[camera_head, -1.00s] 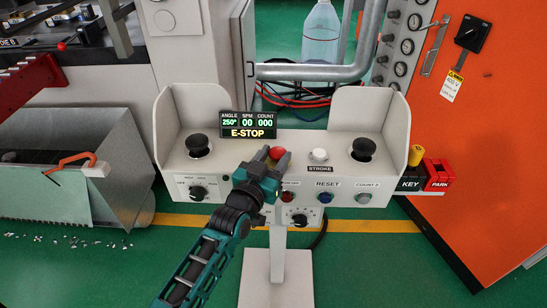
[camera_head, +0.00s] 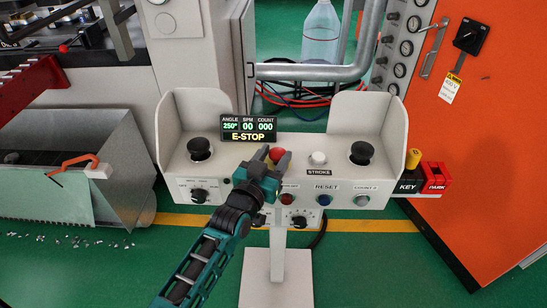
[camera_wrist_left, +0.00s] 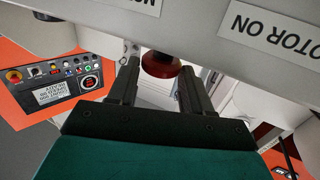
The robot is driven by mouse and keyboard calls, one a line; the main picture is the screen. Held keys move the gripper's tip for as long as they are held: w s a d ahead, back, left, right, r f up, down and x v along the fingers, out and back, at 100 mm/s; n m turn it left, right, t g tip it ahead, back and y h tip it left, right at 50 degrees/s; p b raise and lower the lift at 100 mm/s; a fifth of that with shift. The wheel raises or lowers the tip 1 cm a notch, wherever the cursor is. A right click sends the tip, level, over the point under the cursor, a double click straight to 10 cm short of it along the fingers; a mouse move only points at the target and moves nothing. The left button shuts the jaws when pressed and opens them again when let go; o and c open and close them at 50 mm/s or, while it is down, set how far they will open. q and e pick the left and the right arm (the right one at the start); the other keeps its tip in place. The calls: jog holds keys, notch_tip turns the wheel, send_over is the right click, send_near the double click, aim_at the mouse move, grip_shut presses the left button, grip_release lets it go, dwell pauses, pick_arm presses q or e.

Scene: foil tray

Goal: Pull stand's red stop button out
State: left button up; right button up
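The red stop button (camera_head: 277,155) is a round red knob on the top face of the grey stand (camera_head: 236,160), between the two black palm buttons. In the left wrist view the red button (camera_wrist_left: 164,66) shows between and just beyond my fingertips. My left gripper (camera_head: 273,157) is at the button, its two fingers to either side. The left wrist view shows the left gripper (camera_wrist_left: 158,75) open, with narrow gaps beside the button. Contact cannot be told. The gripper partly hides the button's front side in the head view. My right gripper is not in view.
A display reading E-STOP (camera_head: 248,129) stands behind the button. A white stroke button (camera_head: 318,158) is to its right. Black palm buttons (camera_head: 199,148) (camera_head: 362,152) sit inside raised side guards. An orange cabinet (camera_head: 480,150) stands at the right, a metal bin (camera_head: 120,165) at the left.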

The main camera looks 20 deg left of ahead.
pick_arm(q)
jog(key=o, duration=0.3)
jog(key=s, duration=0.4)
jog(key=s+a, duration=0.1)
jog(key=s, duration=0.8)
jog(key=shift+a+p, duration=0.25)
jog(key=shift+p, duration=0.1)
jog(key=s+f+g, duration=0.2)
jog(key=s+f, duration=0.1)
jog(key=f, duration=0.1)
jog(key=s+f+m+g, duration=0.1)
jog(key=s+f+g, duration=0.1)
jog(key=s+f, duration=0.1)
jog(key=s+f+g, duration=0.3)
jog(key=f, duration=0.3)
jog(key=shift+s+d+f, duration=0.1)
jog(key=shift+s, duration=0.15)
